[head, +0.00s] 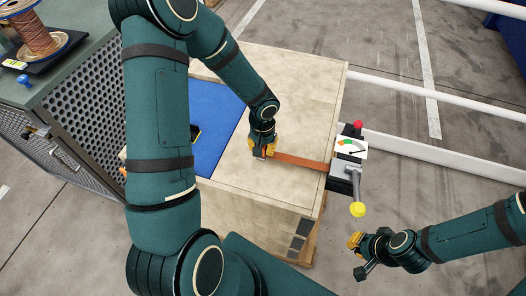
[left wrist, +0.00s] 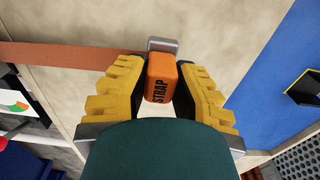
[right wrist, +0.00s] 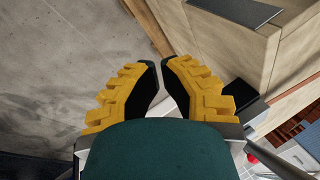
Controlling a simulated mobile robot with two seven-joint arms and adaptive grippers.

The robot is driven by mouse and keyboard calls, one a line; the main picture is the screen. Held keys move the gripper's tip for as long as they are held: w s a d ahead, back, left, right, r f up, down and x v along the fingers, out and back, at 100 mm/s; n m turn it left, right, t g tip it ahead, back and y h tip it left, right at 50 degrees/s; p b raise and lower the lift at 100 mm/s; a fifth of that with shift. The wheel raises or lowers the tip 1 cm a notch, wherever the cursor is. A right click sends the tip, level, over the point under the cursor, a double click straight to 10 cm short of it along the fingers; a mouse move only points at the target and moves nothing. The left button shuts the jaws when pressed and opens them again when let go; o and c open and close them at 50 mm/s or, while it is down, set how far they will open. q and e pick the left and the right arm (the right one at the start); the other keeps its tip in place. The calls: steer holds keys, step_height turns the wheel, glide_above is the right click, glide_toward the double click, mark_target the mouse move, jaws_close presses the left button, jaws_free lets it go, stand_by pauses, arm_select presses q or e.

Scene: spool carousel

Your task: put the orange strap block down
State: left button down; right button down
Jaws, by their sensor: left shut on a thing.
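The orange strap block (left wrist: 161,82), marked STRAP, sits between the yellow fingers of my left gripper (left wrist: 163,72). In the head view my left gripper (head: 262,150) is shut on it, low over the top of the large beige crate (head: 285,85), and mostly hides it. I cannot tell whether the block touches the crate. A flat orange-brown strap (head: 302,161) runs from there to a grey ratchet device (head: 345,172) at the crate's right edge. My right gripper (head: 356,242) is empty beside the crate; its fingertips nearly meet in the right wrist view (right wrist: 161,66).
A blue mat (head: 214,130) lies left on the crate, with a dark, yellow-edged item partly on view. The device has a red knob (head: 358,125), a gauge card (head: 351,146) and a yellow-ended lever (head: 357,209). A perforated cabinet (head: 85,95) holding a copper spool (head: 35,35) stands left.

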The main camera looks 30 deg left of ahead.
arm_select(q)
step_height(320, 180, down, 2)
steer(key=shift+w+f, duration=0.1)
steer(key=shift+f, duration=0.05)
steer(key=shift+f+b, duration=0.1)
steer(key=shift+b, duration=0.25)
steer(key=c, duration=0.9)
jaws_free()
